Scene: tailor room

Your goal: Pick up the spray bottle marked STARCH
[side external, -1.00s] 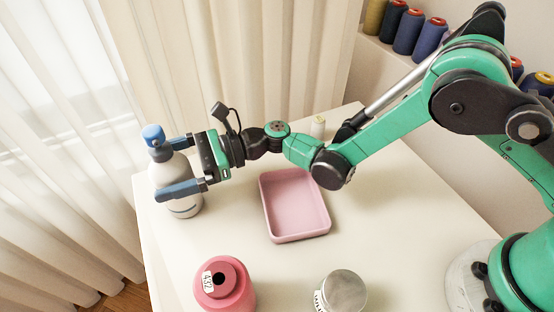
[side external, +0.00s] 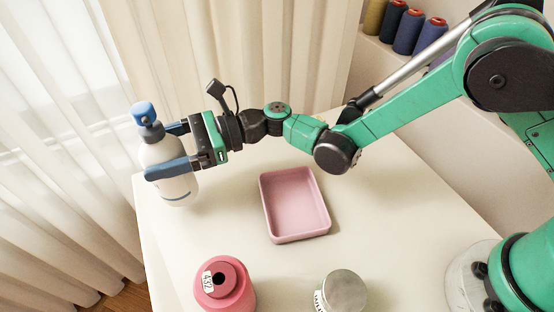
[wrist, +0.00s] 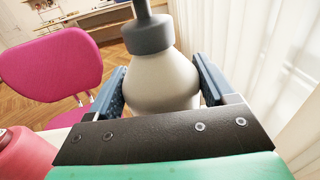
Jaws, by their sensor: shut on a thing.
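A white spray bottle (side external: 176,186) with a blue trigger head stands out at the far left of the table in the side view, tilted a little. Its pale body also fills the middle of the wrist view (wrist: 162,82), under a dark grey collar. My gripper (side external: 164,150) is shut on the bottle, with one blue finger on each side of its upper body. No STARCH marking can be read in either view. The bottle's base appears near the table's left edge; I cannot tell clearly how far it is above the top.
A pink tray (side external: 264,208) lies empty on the table (side external: 400,215). A pink thread cone (side external: 223,290) and a metal-lidded jar (side external: 343,291) stand at the front. Thread spools (side external: 408,32) sit on a back shelf. A pink chair (wrist: 50,65) shows in the wrist view.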

